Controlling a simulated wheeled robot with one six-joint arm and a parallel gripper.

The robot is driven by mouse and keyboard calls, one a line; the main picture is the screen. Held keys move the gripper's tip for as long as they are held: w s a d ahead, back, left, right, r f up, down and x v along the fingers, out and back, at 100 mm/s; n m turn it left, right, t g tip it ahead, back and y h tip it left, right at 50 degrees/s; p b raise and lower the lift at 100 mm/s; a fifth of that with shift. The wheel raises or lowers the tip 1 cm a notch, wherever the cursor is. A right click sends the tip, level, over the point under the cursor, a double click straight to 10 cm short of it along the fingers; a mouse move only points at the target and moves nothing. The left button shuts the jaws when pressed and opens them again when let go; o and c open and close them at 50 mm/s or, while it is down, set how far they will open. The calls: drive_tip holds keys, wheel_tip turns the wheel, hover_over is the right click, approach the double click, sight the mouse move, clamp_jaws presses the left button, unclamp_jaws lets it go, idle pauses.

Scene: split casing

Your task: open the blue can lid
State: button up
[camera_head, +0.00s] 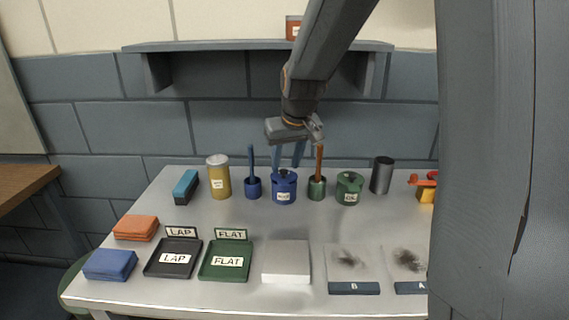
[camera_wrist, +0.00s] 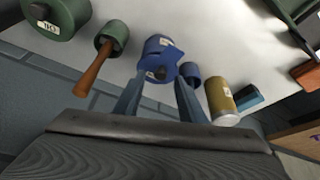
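The blue can (camera_head: 285,192) stands upright on the grey table, a white label on its front. In the wrist view my gripper (camera_wrist: 159,82) is open and empty, and the blue can (camera_wrist: 152,55) shows between and beyond the fingertips. I cannot tell whether any finger touches the knob.
A blue pot (camera_head: 253,188) with a blue stick is close left of the can. A green pot (camera_head: 317,189) with a brown handle is close right, then a green can (camera_head: 349,190). A yellow can (camera_head: 219,178) stands further left. Trays and plates lie in front.

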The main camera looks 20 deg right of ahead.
drive_tip(key=shift+x, duration=0.8)
drive_tip(key=shift+c, duration=0.5)
clamp_jaws()
